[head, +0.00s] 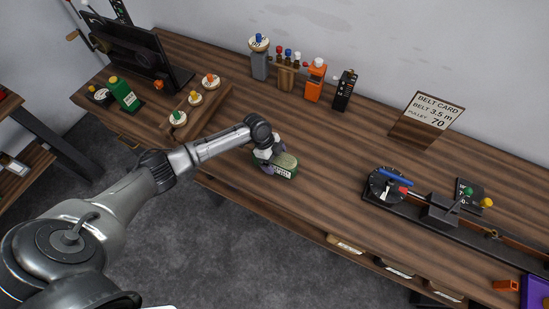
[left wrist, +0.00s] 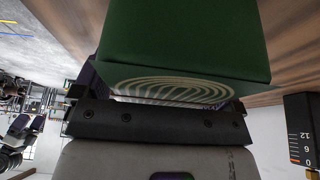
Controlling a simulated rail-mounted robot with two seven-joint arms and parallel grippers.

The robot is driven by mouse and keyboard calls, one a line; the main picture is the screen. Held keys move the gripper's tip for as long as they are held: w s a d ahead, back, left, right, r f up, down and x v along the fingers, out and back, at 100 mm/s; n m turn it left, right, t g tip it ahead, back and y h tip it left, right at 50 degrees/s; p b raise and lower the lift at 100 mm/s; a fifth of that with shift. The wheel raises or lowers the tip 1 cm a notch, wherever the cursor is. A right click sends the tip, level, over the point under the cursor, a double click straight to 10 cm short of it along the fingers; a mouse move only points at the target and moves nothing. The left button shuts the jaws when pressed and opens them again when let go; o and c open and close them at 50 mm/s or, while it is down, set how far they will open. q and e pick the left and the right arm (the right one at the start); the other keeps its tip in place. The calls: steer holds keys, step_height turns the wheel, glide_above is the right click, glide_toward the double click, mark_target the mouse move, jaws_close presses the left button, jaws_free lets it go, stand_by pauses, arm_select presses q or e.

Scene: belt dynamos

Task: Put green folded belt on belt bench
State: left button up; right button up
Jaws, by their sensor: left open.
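The green folded belt (head: 284,165) is at the front part of the wooden belt bench (head: 320,190), left of the middle. It has a pale label on its front side. I cannot tell for sure whether it rests fully on the wood. My left gripper (head: 266,156) is at the belt's left end, its jaws open and close around or against it; its fingertips are mostly hidden in the head view. In the left wrist view the green belt (left wrist: 185,40) fills the upper middle, with pale looped layers on its end facing the gripper. My right gripper is not in view.
A wooden tray (head: 208,112) with several knobbed discs lies left of the belt. A belt card (head: 432,113) stands at the back right. A black dial device (head: 388,186) is on the right. Several small holders line the wall. The bench middle is clear.

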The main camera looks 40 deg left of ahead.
arm_select(q)
steer(key=v, duration=1.2)
steer(key=shift+r, duration=0.1)
stand_by(0.4)
